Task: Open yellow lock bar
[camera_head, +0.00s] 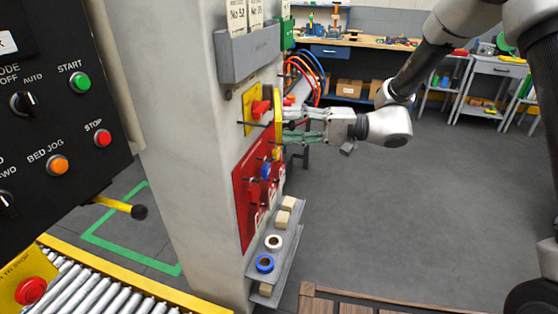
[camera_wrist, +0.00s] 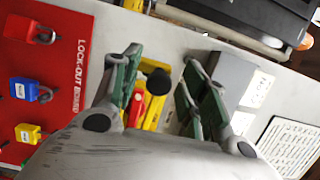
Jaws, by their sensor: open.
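The yellow lock bar (camera_head: 277,126) stands on the side of a pale column, beside a yellow plate (camera_head: 248,121) with a red handle (camera_head: 261,108). My gripper (camera_head: 285,126) reaches in from the right, its green-padded fingers at the bar. In the wrist view the fingers (camera_wrist: 160,72) are spread apart. Between them show yellow parts of the bar assembly (camera_wrist: 153,117), a black round knob (camera_wrist: 158,82) and the red handle (camera_wrist: 138,108). I cannot tell whether a finger touches the bar. My own wrist housing hides the lower part of that view.
A red lock-out board (camera_head: 244,190) with padlocks (camera_wrist: 24,89) lies below the plate. A grey document holder (camera_head: 247,52) is above. A small shelf (camera_head: 283,243) with tape rolls juts out lower down. Cables hang behind the gripper. The floor at right is open.

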